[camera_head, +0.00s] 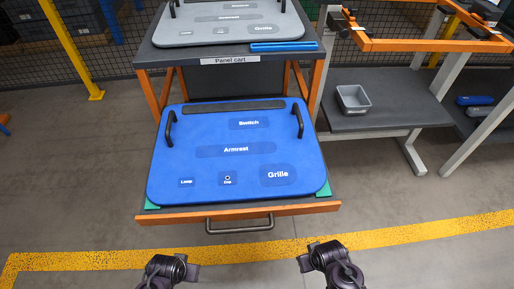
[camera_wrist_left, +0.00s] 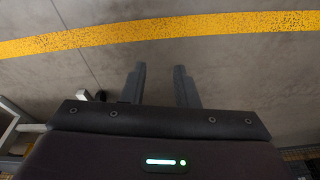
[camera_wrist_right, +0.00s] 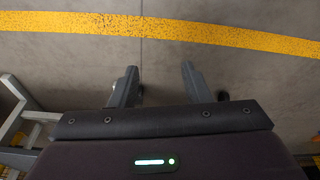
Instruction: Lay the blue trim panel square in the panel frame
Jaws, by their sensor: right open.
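The blue trim panel (camera_head: 214,168) lies flat on the pulled-out drawer of the panel cart in the head view. It has two black handles, one near each far corner, and labels such as Switch, Armrest and Grille. An orange frame (camera_head: 430,46), which looks like the panel frame, stands on a bench at the upper right, partly cut off by the picture edge. My left gripper (camera_wrist_left: 160,72) is open and empty over bare floor, in front of the drawer. My right gripper (camera_wrist_right: 159,70) is also open and empty over the floor. Neither touches the panel.
The drawer's orange front (camera_head: 160,217) has a dark handle (camera_head: 239,226). A grey panel (camera_head: 190,35) and a blue bar (camera_head: 284,46) lie on the cart top. A grey bin (camera_head: 353,99) sits on the bench's lower shelf. The floor before the drawer is clear, with a yellow line (camera_head: 400,232).

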